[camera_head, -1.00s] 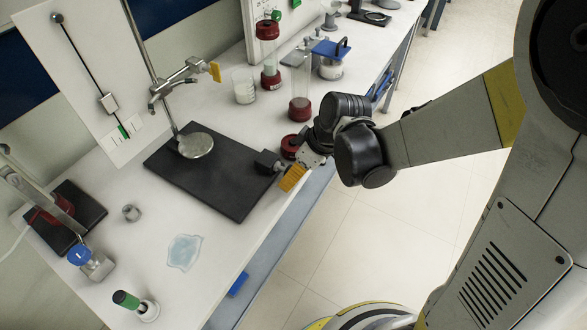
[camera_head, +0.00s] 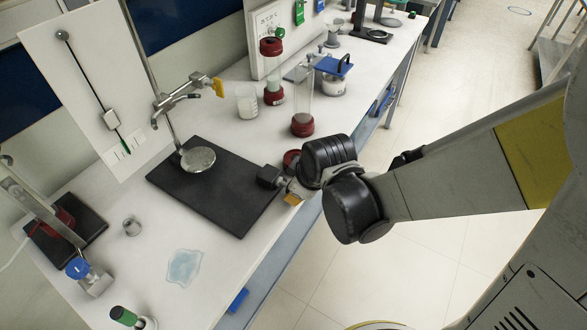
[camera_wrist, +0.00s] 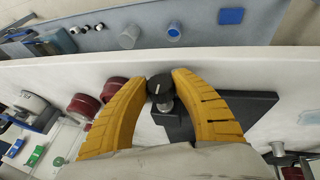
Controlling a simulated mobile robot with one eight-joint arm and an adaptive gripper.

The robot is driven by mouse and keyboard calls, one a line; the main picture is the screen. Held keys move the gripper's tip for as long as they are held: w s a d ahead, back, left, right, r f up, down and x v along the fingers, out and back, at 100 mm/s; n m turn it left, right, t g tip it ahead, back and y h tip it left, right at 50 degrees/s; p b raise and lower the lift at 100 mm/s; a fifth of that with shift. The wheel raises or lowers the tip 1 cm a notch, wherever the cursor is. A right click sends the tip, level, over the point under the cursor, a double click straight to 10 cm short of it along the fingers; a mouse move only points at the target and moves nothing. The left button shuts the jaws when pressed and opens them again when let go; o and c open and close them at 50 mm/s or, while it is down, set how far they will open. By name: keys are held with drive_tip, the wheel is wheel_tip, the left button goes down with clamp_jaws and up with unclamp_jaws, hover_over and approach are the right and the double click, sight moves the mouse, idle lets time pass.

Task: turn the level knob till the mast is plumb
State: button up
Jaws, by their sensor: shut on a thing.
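The mast (camera_head: 140,50) is a thin metal rod rising from the black base plate (camera_head: 215,195); it looks slanted in the tilted head view. The level knob (camera_wrist: 160,86) is round and black with a white line on its face, at the plate's edge in the wrist view. My gripper (camera_wrist: 163,77) has its two yellow curved fingers on either side of the knob and is shut on it. In the head view my gripper (camera_head: 291,198) is at the plate's right corner, by a black block (camera_head: 268,177); my wrist hides most of it and the knob.
A white board (camera_head: 85,90) with a black pointer (camera_head: 88,78) and a green mark stands behind. A clamp (camera_head: 190,90) is on the mast. A beaker (camera_head: 247,101) and a red-based cylinder (camera_head: 303,105) stand behind my wrist. A puddle-like patch (camera_head: 185,267) lies in front.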

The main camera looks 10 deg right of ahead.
drive_tip(key=o, duration=1.2)
drive_tip(key=v, duration=1.2)
